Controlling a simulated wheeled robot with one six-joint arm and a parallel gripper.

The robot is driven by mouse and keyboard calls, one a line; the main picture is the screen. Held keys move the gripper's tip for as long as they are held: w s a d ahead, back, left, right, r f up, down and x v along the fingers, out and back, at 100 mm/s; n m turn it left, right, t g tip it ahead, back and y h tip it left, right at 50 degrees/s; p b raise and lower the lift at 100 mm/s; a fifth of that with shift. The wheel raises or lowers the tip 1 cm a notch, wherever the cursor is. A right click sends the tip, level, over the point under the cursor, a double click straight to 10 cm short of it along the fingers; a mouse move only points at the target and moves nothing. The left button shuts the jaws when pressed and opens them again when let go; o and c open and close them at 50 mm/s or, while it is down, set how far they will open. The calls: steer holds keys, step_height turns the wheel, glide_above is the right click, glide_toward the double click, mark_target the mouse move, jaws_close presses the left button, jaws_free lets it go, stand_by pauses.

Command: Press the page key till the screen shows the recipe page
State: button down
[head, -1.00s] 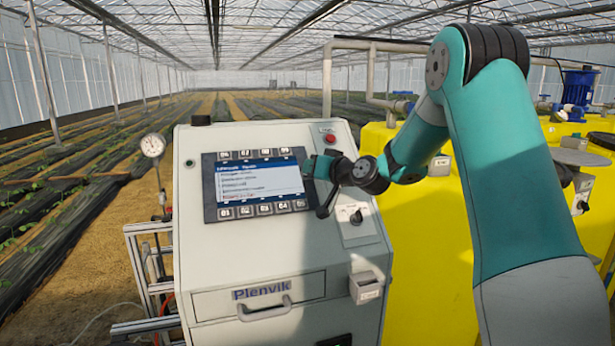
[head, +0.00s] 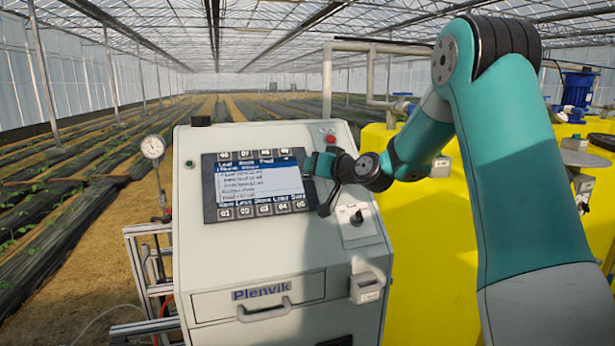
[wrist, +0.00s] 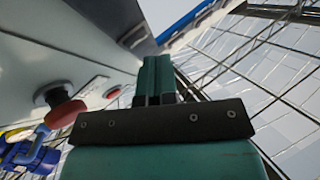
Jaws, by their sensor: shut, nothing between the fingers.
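The control panel's screen (head: 262,184) is lit on the sloped front of the grey cabinet. It shows a blue header band above a white list with one row highlighted; the small words are hard to read. Numbered keys run along the top (head: 246,155) and the bottom (head: 264,209) of the screen. My gripper (head: 308,167) is shut and empty, with its tips at the panel's upper right corner, hiding part of the panel there. I cannot tell whether it touches a key. In the wrist view the two fingers (wrist: 156,77) are together.
A red button (head: 330,139) sits above my gripper, and a rotary switch (head: 356,216) is below it on the cabinet. A drawer (head: 256,294) is lower down. A gauge (head: 152,146) stands at the left. Yellow tanks (head: 425,270) stand at the right.

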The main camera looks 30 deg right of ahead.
steer(key=shift+s+a+r, duration=0.25)
steer(key=shift+s+r, duration=0.6)
steer(key=shift+r, duration=0.1)
steer(key=shift+s+a+r, duration=0.2)
steer(key=shift+s+r, duration=0.6)
steer(key=shift+r, duration=0.1)
steer(key=shift+a, duration=0.1)
stand_by(0.5)
